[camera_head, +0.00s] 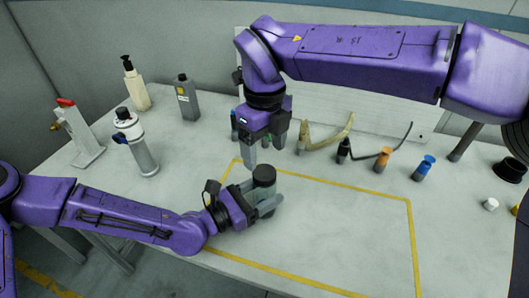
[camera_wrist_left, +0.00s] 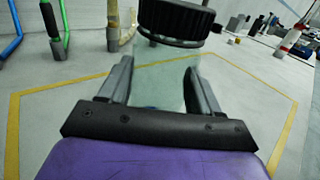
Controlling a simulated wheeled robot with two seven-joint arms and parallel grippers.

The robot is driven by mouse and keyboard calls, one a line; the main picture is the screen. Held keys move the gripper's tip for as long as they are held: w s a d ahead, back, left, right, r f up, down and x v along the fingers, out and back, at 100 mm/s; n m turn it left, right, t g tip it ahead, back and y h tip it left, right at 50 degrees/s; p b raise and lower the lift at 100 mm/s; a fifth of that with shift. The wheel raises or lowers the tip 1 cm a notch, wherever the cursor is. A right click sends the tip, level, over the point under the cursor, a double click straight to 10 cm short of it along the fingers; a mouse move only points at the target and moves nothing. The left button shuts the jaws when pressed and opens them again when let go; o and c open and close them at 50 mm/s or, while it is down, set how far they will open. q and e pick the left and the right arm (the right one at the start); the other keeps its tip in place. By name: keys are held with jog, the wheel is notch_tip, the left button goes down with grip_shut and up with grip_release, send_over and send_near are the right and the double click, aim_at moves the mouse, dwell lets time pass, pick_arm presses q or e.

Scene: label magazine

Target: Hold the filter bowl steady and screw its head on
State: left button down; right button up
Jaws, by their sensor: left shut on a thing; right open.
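The filter bowl (camera_wrist_left: 165,78) is a clear greenish cylinder standing upright between the fingers of my left gripper (camera_wrist_left: 162,88), which is shut on it. In the head view, my left gripper (camera_head: 262,207) grips it at the left side of the taped area. The black ribbed filter head (camera_head: 264,175) sits on top of the bowl and also shows in the left wrist view (camera_wrist_left: 178,20). I cannot tell how far it is threaded. My right gripper (camera_head: 265,150) is open, pointing down just above and behind the head, apart from it and empty.
A yellow taped rectangle (camera_head: 408,240) marks the mostly clear table middle. A pump bottle (camera_head: 136,88), grey bottle (camera_head: 188,100), filter unit (camera_head: 138,145) and red-handled stand (camera_head: 80,135) are at left. Hose ends, including orange (camera_head: 383,158) and blue (camera_head: 425,167), line the back.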

aim_at(264, 172)
jog(key=shift+r+n, duration=0.3)
jog(key=shift+r, duration=0.5)
pick_arm(q)
jog(key=shift+s, duration=0.1)
pick_arm(e)
jog(key=shift+s+a+r, duration=0.1)
jog(key=shift+s+r, duration=0.05)
jog(key=shift+r, duration=0.05)
jog(key=shift+f, duration=0.1)
notch_tip(264, 172, down, 8)
jog(key=shift+r, duration=0.1)
jog(key=c, duration=1.1)
